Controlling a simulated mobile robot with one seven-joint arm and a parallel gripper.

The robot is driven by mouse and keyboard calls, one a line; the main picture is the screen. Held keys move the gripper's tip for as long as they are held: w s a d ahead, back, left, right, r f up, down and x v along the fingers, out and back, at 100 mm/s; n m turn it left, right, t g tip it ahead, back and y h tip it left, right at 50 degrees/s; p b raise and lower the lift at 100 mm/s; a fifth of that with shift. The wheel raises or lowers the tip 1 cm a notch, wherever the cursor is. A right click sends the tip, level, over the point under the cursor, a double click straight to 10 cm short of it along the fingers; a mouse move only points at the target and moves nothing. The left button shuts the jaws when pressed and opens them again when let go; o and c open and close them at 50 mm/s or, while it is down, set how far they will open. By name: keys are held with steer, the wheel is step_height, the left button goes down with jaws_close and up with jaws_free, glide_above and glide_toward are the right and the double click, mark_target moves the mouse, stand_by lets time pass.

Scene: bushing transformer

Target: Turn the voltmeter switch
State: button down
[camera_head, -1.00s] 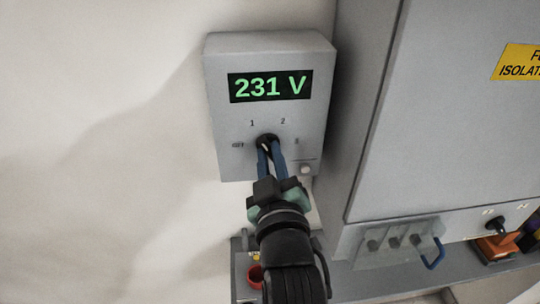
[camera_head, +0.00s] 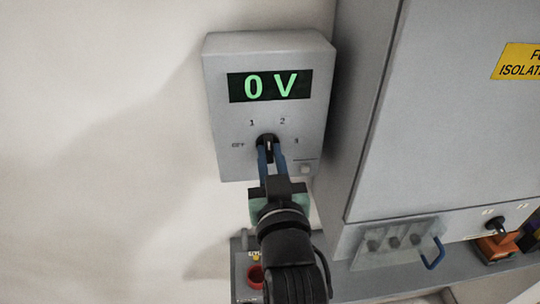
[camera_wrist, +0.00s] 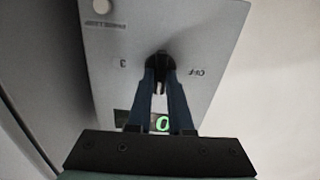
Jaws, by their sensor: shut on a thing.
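The voltmeter (camera_head: 221,113) is a grey box on the wall with a green display (camera_head: 270,86) reading 0 V. Its black rotary switch (camera_head: 267,139) sits below the display, among the marks OFF, 1, 2 and 3. My gripper (camera_head: 271,150) reaches it from below, and its two blue fingers are shut on the switch knob. In the wrist view the fingers (camera_wrist: 160,88) stand on either side of the black knob (camera_wrist: 158,62). The fingers hide part of the knob, so I cannot tell exactly which mark it points to.
A large grey cabinet (camera_head: 440,120) stands close on the right, with a yellow label (camera_head: 518,62). Below are a clear cover with a blue padlock (camera_head: 433,254), a black knob (camera_head: 495,225) and a red button (camera_head: 255,274). The wall on the left is bare.

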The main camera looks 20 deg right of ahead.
steer(key=m, duration=0.6)
stand_by(0.6)
steer(key=c, duration=0.8)
jaws_free()
steer(key=shift+d, duration=0.1)
steer(key=shift+s+f+b, duration=0.1)
steer(key=shift+s+b, duration=0.2)
steer(key=shift+s, duration=0.25)
steer(key=shift+p+v, duration=1.2)
steer(key=shift+v, duration=4.8)
